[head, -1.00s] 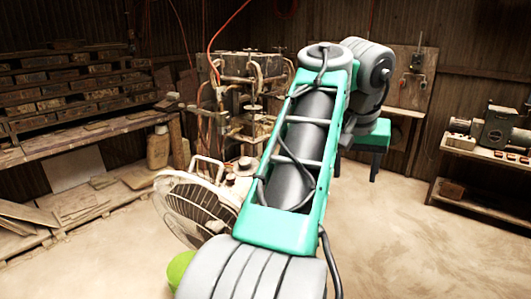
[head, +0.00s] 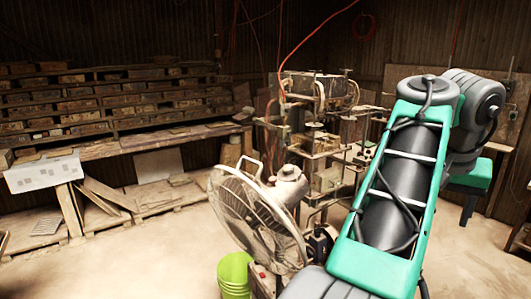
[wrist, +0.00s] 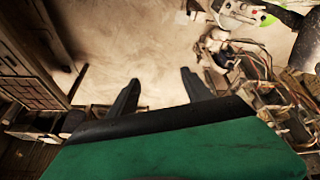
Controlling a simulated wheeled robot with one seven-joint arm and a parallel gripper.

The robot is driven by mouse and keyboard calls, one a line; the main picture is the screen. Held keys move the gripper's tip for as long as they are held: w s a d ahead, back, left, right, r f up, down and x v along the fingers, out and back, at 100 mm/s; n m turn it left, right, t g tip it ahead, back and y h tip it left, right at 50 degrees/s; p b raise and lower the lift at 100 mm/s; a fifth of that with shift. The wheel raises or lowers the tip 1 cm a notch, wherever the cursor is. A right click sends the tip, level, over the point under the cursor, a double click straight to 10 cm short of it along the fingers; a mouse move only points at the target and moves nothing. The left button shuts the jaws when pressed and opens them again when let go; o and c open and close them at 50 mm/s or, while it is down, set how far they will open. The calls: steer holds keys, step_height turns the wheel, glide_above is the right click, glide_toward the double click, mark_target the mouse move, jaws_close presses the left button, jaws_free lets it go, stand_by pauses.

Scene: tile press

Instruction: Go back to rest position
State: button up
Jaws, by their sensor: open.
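My gripper (wrist: 158,92) shows in the wrist view with its two dark fingers spread apart. It is open, and nothing is between the fingers. Pale bare floor lies beyond the fingertips. In the head view my green and grey arm reaches up across the right side, and the gripper itself is not visible there. The tile press (head: 318,100) stands behind the fan, left of my arm. Part of a machine with cables (wrist: 262,80) shows at the right of the wrist view.
A white fan (head: 252,215) and a green bucket (head: 235,272) stand close in front. Shelves of blocks (head: 110,95) and a bench (head: 110,150) line the left wall. A white box (head: 42,172) sits at the bench's left end. The floor (head: 140,260) at front left is clear.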

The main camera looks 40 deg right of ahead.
steer(key=w+a+f+n+t+b, duration=0.1)
steer(key=w+a+f+n, duration=0.2)
steer(key=w+a+f, duration=0.4)
steer(key=w+a+f+n+b, duration=0.15)
steer(key=w+a, duration=0.25)
steer(key=w, duration=0.4)
steer(key=w+a+f+n+t, duration=0.1)
steer(key=w+a+f+n, duration=0.2)
steer(key=w+a+f, duration=0.4)
steer(key=w+a+f+n+t+y, duration=0.1)
steer(key=a+f+n, duration=0.3)
steer(key=a, duration=0.9)
steer(key=w+a+f+n+t+y+b, duration=0.1)
steer(key=w+a+f+n+y, duration=0.1)
steer(key=a+f, duration=0.8)
steer(key=a+n+y, duration=0.1)
steer(key=a, duration=0.1)
steer(key=shift+w+a+n+y+b, duration=0.3)
steer(key=shift+a+n, duration=0.05)
